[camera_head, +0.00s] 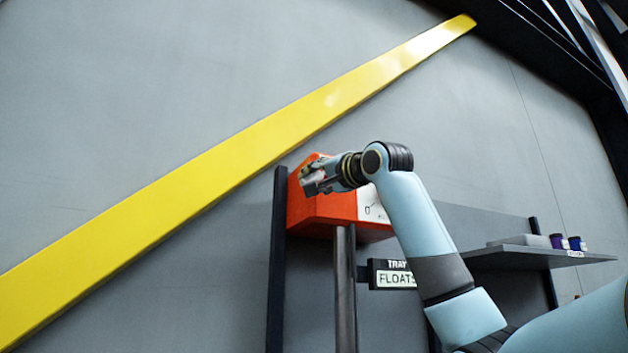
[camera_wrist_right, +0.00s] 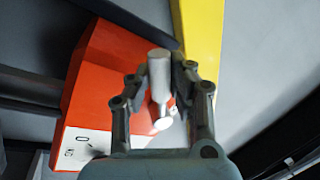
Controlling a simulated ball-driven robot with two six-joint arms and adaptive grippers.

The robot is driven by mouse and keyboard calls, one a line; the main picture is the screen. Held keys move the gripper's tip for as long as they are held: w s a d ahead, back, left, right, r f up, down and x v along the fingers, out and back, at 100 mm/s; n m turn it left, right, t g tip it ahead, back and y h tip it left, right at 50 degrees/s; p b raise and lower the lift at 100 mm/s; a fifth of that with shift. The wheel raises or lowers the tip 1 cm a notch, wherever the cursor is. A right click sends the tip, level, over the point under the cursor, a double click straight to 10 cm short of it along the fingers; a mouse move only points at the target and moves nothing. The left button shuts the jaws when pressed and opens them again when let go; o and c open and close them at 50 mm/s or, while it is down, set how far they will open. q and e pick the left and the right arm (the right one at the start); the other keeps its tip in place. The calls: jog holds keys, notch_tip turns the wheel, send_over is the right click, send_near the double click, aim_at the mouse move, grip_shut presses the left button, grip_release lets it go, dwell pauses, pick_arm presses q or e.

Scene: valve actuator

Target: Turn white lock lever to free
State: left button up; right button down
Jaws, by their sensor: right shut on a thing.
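The orange-red actuator box (camera_head: 325,208) stands on a grey post in the head view, with a white label panel on its right side. My right gripper (camera_head: 311,180) is at the front of this box and hides part of it. In the right wrist view, the white lock lever (camera_wrist_right: 159,72) is a pale, rounded bar between the two fingers of my right gripper (camera_wrist_right: 160,84), which is shut on it. The orange box (camera_wrist_right: 106,72) lies behind the lever. The lever is hidden by the gripper in the head view. My left gripper is not in view.
A yellow diagonal beam (camera_head: 215,164) runs along the grey wall above the box. A dark sign reading "TRAY FLOATS" (camera_head: 397,281) is below it, to the right of the post (camera_head: 345,290). A shelf (camera_head: 530,258) with small containers is at the right.

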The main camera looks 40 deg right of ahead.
jog(key=c, duration=1.2)
grip_release()
jog(key=shift+s, duration=0.1)
jog(key=shift+v, duration=5.95)
